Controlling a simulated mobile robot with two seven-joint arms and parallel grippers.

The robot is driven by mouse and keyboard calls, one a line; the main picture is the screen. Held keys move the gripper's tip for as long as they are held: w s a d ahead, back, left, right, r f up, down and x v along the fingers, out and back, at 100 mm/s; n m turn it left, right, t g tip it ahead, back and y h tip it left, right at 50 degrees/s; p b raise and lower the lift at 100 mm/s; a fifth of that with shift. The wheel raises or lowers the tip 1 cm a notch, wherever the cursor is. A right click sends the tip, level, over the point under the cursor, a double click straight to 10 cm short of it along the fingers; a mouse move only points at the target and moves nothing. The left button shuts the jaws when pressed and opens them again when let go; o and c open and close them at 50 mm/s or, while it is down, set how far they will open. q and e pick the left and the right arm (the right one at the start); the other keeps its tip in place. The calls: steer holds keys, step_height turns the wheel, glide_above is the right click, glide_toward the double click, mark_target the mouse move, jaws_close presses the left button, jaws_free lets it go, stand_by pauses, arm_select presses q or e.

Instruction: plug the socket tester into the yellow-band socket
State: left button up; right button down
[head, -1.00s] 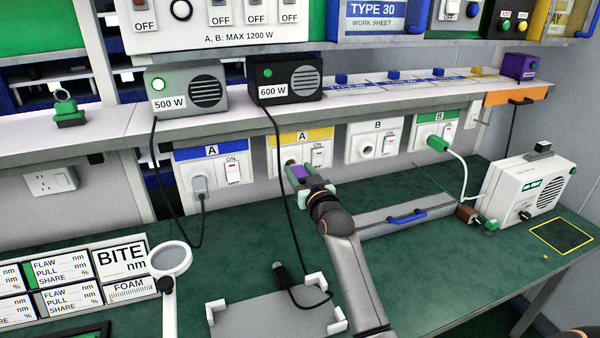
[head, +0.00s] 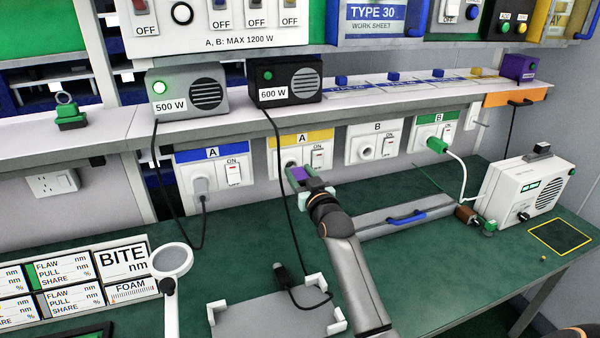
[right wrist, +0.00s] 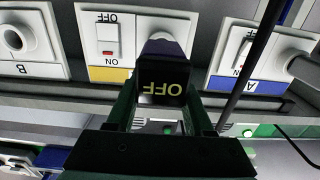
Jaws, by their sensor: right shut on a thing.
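The socket tester (head: 299,174) is a small purple block in the head view. In the right wrist view its dark face (right wrist: 162,88) reads OFF. My right gripper (head: 298,176) is shut on it, with green fingers (right wrist: 126,105) on both sides. The tester is at the round outlet of the yellow-band socket (head: 302,141), left of that panel's switch. The same panel (right wrist: 107,35) shows upside down in the right wrist view. The tester and fingers hide most of the outlet, and I cannot tell how deep the tester sits. My left gripper is not in view.
A blue-band socket (head: 211,154) with a grey plug is to the left. A white B socket (head: 374,142) and green-band socket (head: 434,131) are to the right. The black cord (head: 283,160) of the 600 W box hangs close beside the tester. A grey tray (head: 270,315) lies below.

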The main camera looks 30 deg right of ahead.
mark_target(295, 167)
steer(key=shift+w, duration=0.15)
steer(key=shift+b+x, duration=0.45)
steer(key=shift+x, duration=0.9)
steer(key=shift+r+p, duration=0.1)
steer(key=shift+p, duration=0.4)
steer(key=shift+w, duration=0.15)
steer(key=shift+w+d, duration=0.1)
steer(key=shift+w, duration=0.05)
stand_by(0.4)
steer(key=shift+c, duration=1)
jaws_free()
